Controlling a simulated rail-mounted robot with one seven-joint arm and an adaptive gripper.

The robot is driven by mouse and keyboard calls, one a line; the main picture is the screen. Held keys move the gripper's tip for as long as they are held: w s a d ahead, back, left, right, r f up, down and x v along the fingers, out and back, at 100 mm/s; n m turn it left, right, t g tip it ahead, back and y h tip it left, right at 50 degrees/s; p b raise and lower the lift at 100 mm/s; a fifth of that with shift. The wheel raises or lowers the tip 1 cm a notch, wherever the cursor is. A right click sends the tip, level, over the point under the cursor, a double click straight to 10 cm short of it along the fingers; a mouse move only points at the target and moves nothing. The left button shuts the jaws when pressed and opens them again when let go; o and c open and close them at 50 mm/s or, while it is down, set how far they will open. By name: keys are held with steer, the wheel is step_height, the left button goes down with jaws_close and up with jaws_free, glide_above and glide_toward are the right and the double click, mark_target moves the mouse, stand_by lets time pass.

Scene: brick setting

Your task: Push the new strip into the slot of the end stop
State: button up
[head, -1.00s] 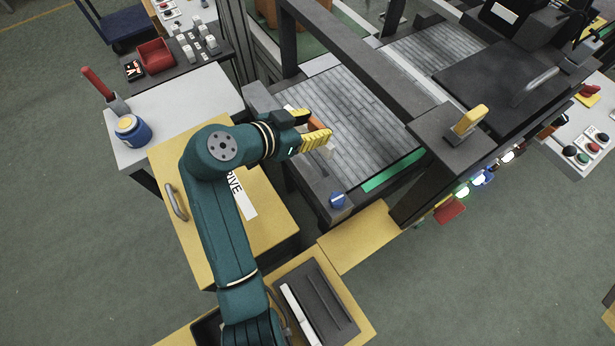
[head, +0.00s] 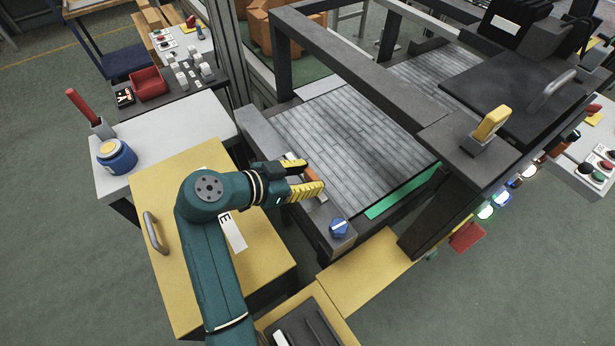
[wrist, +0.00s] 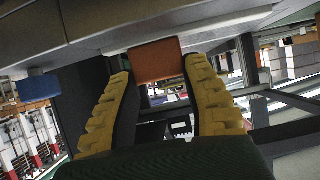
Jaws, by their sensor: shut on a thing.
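My gripper (head: 314,178) has yellow ridged fingers and is shut on a short orange-brown strip (wrist: 157,62). In the wrist view the strip sits between the fingertips, its upper edge against or very close to a pale grey underside. In the head view the strip (head: 310,174) is partly hidden by the fingers, at the end stop (head: 262,130), a long grey bar along the left edge of the machine bed. The slot is hidden behind the fingers and strip. I cannot tell how far the strip is in it.
A blue knob (head: 338,228) is on the near end of the bar, close to the lower finger. The slatted bed (head: 350,145) is clear beyond. A dark frame beam (head: 345,65) crosses above it. A yellow cabinet (head: 180,225) stands under my arm.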

steer(key=o, duration=1.2)
steer(key=shift+c, duration=0.2)
steer(key=shift+r, duration=0.1)
steer(key=p+v, duration=0.2)
steer(key=v, duration=1)
